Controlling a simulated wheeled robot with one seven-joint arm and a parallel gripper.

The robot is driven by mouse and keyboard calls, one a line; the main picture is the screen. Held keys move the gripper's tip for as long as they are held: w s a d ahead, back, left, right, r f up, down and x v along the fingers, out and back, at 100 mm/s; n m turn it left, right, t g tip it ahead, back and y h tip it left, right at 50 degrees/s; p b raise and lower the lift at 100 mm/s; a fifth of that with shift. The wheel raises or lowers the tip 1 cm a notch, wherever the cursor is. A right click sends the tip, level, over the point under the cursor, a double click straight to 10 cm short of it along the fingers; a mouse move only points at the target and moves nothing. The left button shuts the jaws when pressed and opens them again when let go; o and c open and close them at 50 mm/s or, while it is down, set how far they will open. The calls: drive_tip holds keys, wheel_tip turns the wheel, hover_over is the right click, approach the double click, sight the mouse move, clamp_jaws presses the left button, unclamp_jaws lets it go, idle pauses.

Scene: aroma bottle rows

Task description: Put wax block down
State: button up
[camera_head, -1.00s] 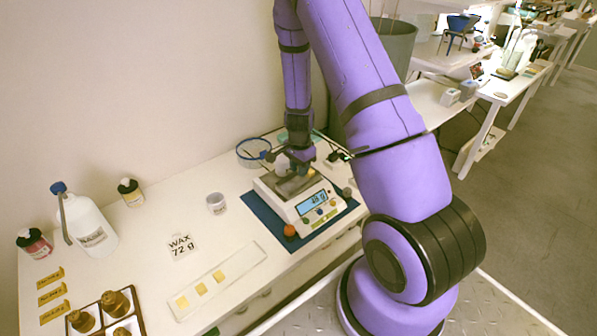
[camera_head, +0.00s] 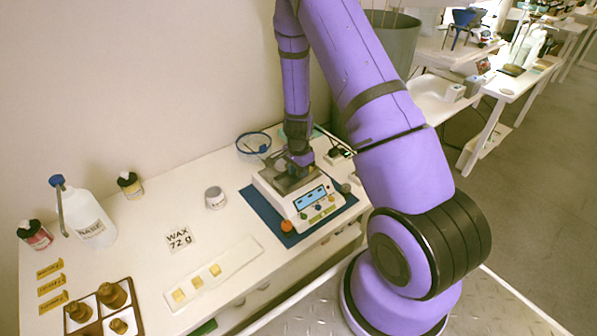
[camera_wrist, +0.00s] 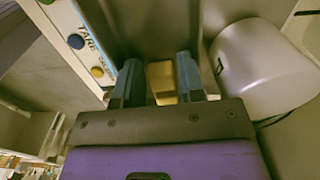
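A small yellow wax block (camera_wrist: 162,78) shows between the two fingers of my gripper (camera_wrist: 160,82) in the wrist view. In the head view my gripper (camera_head: 300,162) points down over the pan of the white scale (camera_head: 312,213); the block is hidden there. I cannot tell whether the block touches the pan. The scale's display is lit but too small to read surely. The scale's buttons (camera_wrist: 76,41) show in the wrist view, left of the fingers.
A grey cylinder (camera_wrist: 262,66) stands close to the right finger. More yellow blocks lie on a white tray (camera_head: 230,272). Bare table lies between.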

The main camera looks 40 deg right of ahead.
drive_tip(key=s+a+r+n+t, duration=0.1)
drive_tip(key=s+a+r+n, duration=0.2)
drive_tip(key=r, duration=0.9)
drive_tip(key=s+a+r+n+t+y, duration=0.1)
drive_tip(key=s+a+r+n, duration=0.15)
drive_tip(key=r, duration=0.85)
drive_tip(key=s+a+r+n+t, duration=0.1)
drive_tip(key=s+a+r+n, duration=0.2)
drive_tip(key=r, duration=0.9)
drive_tip(key=s+a+r+n+t, duration=0.1)
drive_tip(key=s+r+n, duration=0.3)
drive_tip(key=s, duration=0.5)
drive_tip(key=s+a+r+n+t+h, duration=0.1)
drive_tip(key=s+a+r+n, duration=0.2)
drive_tip(key=s+r, duration=0.3)
drive_tip(key=s+n, duration=0.1)
drive_tip(key=s, duration=0.2)
drive_tip(key=shift+a+r, duration=0.3)
drive_tip(key=shift+r, duration=0.1)
idle(0.6)
